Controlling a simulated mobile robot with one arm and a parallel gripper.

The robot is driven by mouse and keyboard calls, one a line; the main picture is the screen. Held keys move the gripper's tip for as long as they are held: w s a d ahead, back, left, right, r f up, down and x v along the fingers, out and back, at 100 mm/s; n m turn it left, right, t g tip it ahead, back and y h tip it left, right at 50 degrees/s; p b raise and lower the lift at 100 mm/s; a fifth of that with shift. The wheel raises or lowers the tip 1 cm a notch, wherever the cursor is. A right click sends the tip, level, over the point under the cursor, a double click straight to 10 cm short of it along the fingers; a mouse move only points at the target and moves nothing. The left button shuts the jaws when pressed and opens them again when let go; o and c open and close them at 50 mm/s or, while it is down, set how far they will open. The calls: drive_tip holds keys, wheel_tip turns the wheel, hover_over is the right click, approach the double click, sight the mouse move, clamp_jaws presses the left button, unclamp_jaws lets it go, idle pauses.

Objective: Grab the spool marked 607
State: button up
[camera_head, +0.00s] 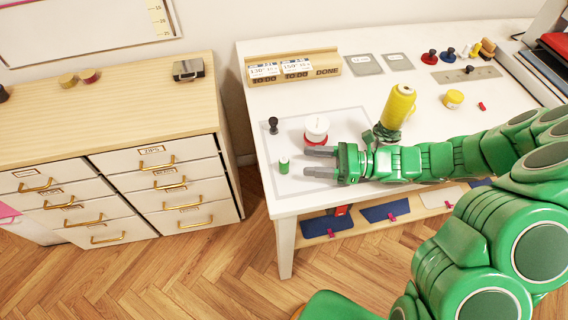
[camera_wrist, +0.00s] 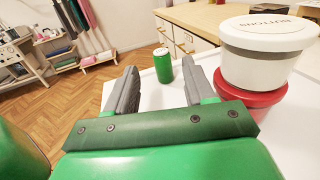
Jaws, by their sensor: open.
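A small green spool (camera_head: 284,165) with a pale top stands upright near the left end of the white table (camera_head: 350,98). It also shows in the wrist view (camera_wrist: 162,66), ahead and between my fingers' lines. I cannot read a number on it. My gripper (camera_head: 305,162) is open and empty, low over the table and to the right of the green spool, its fingers pointing left at it. A gap remains between the fingertips and the spool. A large yellow spool (camera_head: 398,106) stands behind my arm; no number is readable on it either.
A white tub (camera_wrist: 268,48) marked BUTTONS sits on a red tub (camera_wrist: 247,92), close by my gripper's right finger in the wrist view. A dark knobbed object (camera_head: 273,126) stands behind the green spool. The table's left edge is close. A wooden cabinet (camera_head: 130,112) stands farther left.

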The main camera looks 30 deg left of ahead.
sight(284, 159)
drive_tip(key=shift+x, duration=3.95)
drive_tip(key=shift+f, duration=0.1)
clamp_jaws()
